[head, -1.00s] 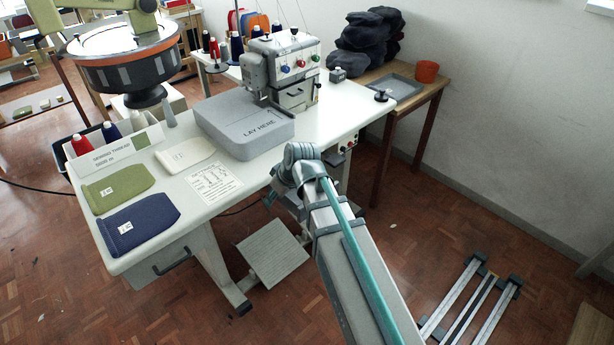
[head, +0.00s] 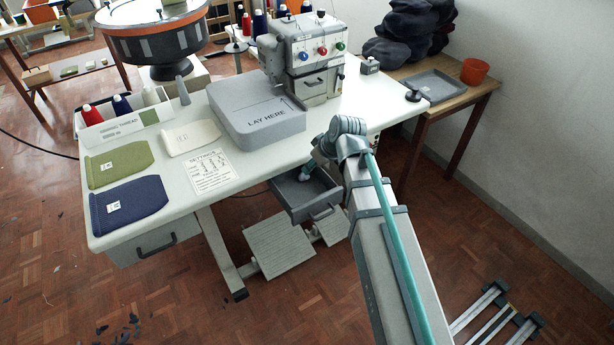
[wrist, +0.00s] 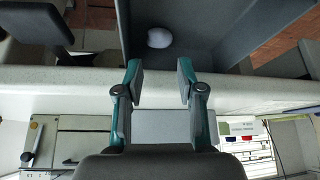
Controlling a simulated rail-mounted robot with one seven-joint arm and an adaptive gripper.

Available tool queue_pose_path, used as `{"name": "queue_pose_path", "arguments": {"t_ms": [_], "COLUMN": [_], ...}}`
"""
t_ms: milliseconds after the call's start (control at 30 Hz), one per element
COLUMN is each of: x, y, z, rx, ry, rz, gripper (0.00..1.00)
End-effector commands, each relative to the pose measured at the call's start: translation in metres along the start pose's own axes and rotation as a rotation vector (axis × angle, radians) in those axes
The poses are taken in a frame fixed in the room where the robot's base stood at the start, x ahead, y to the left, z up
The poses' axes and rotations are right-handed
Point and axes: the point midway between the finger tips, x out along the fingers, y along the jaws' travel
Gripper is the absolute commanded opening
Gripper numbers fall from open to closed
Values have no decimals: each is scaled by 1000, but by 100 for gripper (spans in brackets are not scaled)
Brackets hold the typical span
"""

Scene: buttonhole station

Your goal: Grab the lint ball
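A small whitish ball (wrist: 160,38), which looks like the lint ball, lies inside a dark grey drawer in the wrist view. The open drawer (head: 318,211) shows below the table edge in the head view, partly behind my arm. My gripper (wrist: 161,78) is open and empty, its two fingers apart at the drawer's side of the pale table edge. The ball appears beyond the fingertips, in line with the gap between them, not touching.
The white table (head: 245,165) holds a grey "LAY HERE" block (head: 255,115), a buttonhole machine (head: 305,55), and green (head: 120,163) and blue (head: 128,205) cloth pieces. A pedal (head: 278,245) is below. Floor to the right is mostly free.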

Motion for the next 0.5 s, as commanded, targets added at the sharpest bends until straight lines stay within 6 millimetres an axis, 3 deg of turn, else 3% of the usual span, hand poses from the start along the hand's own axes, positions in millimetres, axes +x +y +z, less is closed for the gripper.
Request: {"name": "queue_pose_path", "arguments": {"t_ms": [100,500], "x": [19,52], "y": [1,2], "z": [0,2], "rx": [1,1], "ry": [-2,-1], "rz": [-1,-1], "gripper": [38,38]}}
